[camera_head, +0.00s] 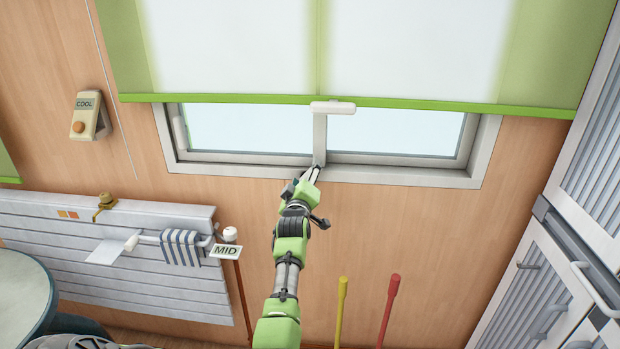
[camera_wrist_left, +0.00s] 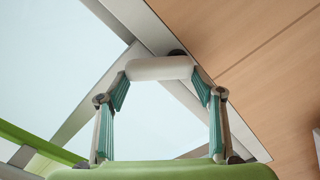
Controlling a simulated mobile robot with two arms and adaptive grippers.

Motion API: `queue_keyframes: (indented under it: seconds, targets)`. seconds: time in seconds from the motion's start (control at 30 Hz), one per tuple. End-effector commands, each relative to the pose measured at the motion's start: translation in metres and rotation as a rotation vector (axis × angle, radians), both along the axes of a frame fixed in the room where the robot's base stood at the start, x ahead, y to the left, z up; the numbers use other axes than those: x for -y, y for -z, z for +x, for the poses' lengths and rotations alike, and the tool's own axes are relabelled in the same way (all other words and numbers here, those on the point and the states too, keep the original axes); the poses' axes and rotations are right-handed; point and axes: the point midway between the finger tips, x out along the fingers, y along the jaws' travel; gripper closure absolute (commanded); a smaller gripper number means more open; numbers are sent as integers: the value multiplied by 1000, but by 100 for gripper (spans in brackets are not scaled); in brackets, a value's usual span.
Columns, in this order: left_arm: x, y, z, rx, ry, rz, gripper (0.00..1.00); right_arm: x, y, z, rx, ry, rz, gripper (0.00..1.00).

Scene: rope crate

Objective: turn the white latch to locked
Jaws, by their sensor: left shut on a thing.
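The white latch (camera_wrist_left: 160,68) shows in the left wrist view as a rounded white bar, level across that picture, while the window frame behind it runs diagonally. My left gripper (camera_wrist_left: 160,80) is shut on it, with one fingertip at each end of the bar. In the head view my left gripper (camera_head: 317,170) reaches up to the bottom of the window's middle post, at the lower frame. It hides most of the latch there, so I cannot tell its angle to the frame from that view. My right gripper is not in view.
A green-edged blind (camera_head: 420,104) with a white pull bar (camera_head: 333,107) hangs just above. A white handle (camera_head: 180,133) sits on the window's left side. A radiator (camera_head: 60,240) with a striped towel (camera_head: 181,248) is at left. Yellow (camera_head: 341,310) and red (camera_head: 388,310) poles stand below right.

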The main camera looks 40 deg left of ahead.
Motion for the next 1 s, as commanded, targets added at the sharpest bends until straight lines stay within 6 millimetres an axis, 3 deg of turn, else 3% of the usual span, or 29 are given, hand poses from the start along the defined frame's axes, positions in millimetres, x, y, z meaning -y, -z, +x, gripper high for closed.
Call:
queue_keyframes:
  seconds: [0.2,0.6,1.0]
  targets:
    - [-5,-4,-3,115,0,-178,86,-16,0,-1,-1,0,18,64]
    - [-13,-3,-7,287,2,-458,86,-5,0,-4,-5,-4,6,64]
    - [-16,-2,-9,372,3,-593,86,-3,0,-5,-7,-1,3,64]
